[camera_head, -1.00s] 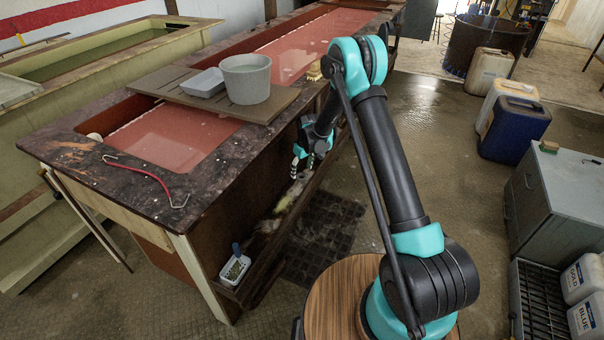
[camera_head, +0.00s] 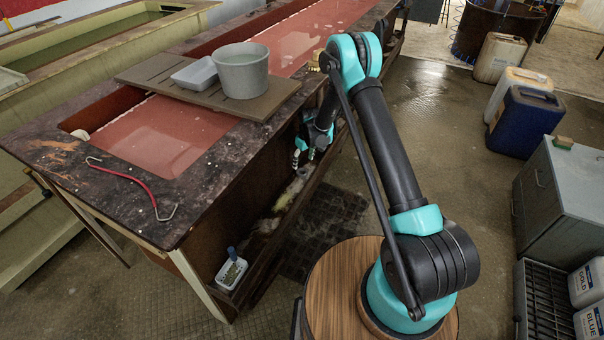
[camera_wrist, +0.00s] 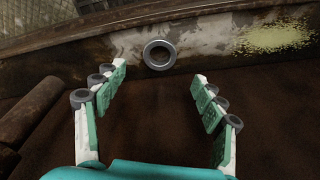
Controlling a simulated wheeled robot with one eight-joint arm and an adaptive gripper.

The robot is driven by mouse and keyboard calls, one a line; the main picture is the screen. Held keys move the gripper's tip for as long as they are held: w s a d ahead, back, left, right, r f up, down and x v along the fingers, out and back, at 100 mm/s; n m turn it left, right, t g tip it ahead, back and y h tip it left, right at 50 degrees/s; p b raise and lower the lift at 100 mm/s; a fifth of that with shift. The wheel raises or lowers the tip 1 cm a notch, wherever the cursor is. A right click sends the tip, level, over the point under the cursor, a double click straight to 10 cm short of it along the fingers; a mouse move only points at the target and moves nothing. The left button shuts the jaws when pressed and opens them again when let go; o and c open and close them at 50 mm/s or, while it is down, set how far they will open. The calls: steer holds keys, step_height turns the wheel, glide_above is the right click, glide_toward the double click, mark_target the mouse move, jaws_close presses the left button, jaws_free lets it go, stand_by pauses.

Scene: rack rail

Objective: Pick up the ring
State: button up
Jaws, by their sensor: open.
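The ring (camera_wrist: 158,54) is a small grey metal ring with a dark hole. In the wrist view it lies at the top middle, on a stained pale patch of the brown shelf surface. My gripper (camera_wrist: 158,82) is open and empty, with a finger on each side of the picture. The ring appears beyond the fingertips, roughly centred between them and apart from both. In the head view my gripper (camera_head: 303,158) is low at the side of the vat table, by the lower ledge. I cannot make out the ring in the head view.
A raised rusty edge (camera_wrist: 205,13) runs behind the ring, and yellowish powder (camera_wrist: 272,37) lies to its right. The table top (camera_head: 200,190) overhangs my gripper's left side.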

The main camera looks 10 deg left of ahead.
mark_target(302, 174)
steer(key=shift+w+a+f, duration=0.1)
steer(key=shift+w+f, duration=0.05)
steer(key=shift+f, duration=1.5)
steer(key=shift+w+a+f, duration=0.1)
steer(key=shift+f, duration=1.5)
steer(key=c, duration=1.2)
